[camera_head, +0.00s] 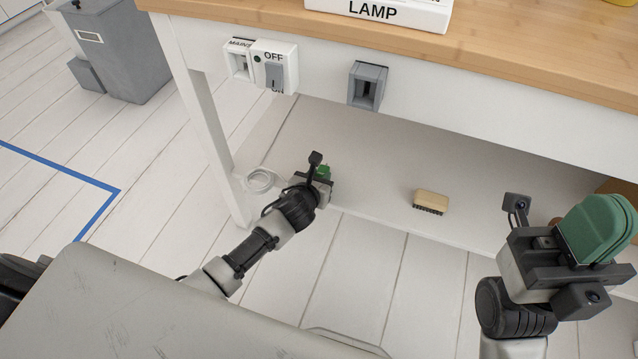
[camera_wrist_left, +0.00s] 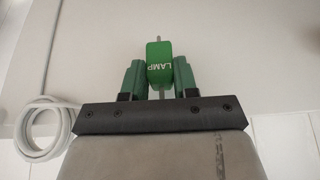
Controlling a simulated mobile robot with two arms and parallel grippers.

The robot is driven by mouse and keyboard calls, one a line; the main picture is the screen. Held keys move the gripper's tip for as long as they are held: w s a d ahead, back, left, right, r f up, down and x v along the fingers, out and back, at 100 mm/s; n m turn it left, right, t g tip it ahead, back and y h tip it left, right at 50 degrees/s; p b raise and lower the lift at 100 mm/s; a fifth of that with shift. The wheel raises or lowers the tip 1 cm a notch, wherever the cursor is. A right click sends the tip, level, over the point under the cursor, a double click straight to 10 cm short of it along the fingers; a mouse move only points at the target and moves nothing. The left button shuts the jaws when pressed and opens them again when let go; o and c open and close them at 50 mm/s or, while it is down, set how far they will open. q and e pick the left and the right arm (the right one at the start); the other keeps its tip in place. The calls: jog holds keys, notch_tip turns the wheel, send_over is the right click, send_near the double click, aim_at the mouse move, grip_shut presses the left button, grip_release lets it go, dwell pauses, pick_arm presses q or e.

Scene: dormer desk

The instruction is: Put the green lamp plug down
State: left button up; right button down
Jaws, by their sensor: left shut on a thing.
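The green lamp plug (camera_wrist_left: 160,66), marked LAMP, sits between the two green fingers of my left gripper (camera_wrist_left: 158,76) in the left wrist view. The fingers are shut on its sides. In the head view the plug (camera_head: 323,171) shows small and partly hidden behind my left gripper (camera_head: 320,179), over the left part of the pale low shelf (camera_head: 370,171) under the desk. I cannot tell whether the plug touches the shelf. My right gripper (camera_head: 597,232) is at the right, with green fingers seen from the side; their gap is hidden.
A coiled white cable (camera_head: 261,180) lies left of my left gripper. A wooden brush (camera_head: 431,202) lies on the shelf to the right. A grey socket (camera_head: 367,86) and a MAINS switch box (camera_head: 262,66) are on the desk front. The shelf between gripper and brush is clear.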

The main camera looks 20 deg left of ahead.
pick_arm(q)
jog(key=shift+f, duration=0.1)
jog(key=shift+f, duration=0.15)
jog(key=o, duration=0.9)
jog(key=shift+c, duration=0.2)
jog(key=shift+o, duration=0.2)
